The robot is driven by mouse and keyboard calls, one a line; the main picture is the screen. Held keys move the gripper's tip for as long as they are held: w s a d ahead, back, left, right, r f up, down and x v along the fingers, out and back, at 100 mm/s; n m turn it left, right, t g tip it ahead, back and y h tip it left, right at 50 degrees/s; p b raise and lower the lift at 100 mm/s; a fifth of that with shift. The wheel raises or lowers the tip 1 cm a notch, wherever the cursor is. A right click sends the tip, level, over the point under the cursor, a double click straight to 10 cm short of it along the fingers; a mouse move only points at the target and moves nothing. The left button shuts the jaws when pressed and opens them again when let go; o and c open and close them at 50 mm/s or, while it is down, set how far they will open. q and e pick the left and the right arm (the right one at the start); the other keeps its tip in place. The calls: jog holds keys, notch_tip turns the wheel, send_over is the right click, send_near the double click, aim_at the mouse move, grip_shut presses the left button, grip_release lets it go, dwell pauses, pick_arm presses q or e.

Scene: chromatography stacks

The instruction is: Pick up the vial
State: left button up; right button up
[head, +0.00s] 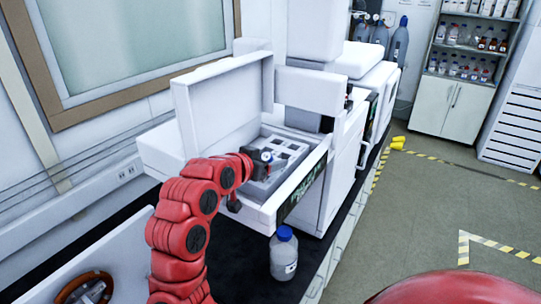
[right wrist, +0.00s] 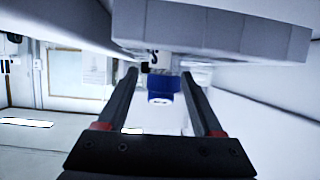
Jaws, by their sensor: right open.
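The vial shows in the right wrist view as a blue cap (right wrist: 160,84) with a pale body. In that view it lies between the two long dark fingers of my right gripper (right wrist: 159,76), with a visible gap on each side. In the head view my right gripper (head: 262,164) reaches into the open white instrument, over its sample tray. A small blue and white spot there, likely the vial (head: 267,156), shows at the fingers. The gripper is open. The vial's lower part is hidden. My left gripper is not in view.
The white instrument (head: 160,150) has a raised lid and low walls around the grey tray (head: 298,140) with square compartments. A blue-capped bottle (head: 284,257) stands on the dark bench in front. A brown round object (head: 85,288) lies at the lower left.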

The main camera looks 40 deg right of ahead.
jog(key=shift+w, duration=0.1)
jog(key=shift+c, duration=0.4)
grip_shut()
notch_tip(320, 180, up, 9)
jog(key=b, duration=0.4)
jog(key=shift+f, duration=0.15)
jog(key=shift+r, duration=0.65)
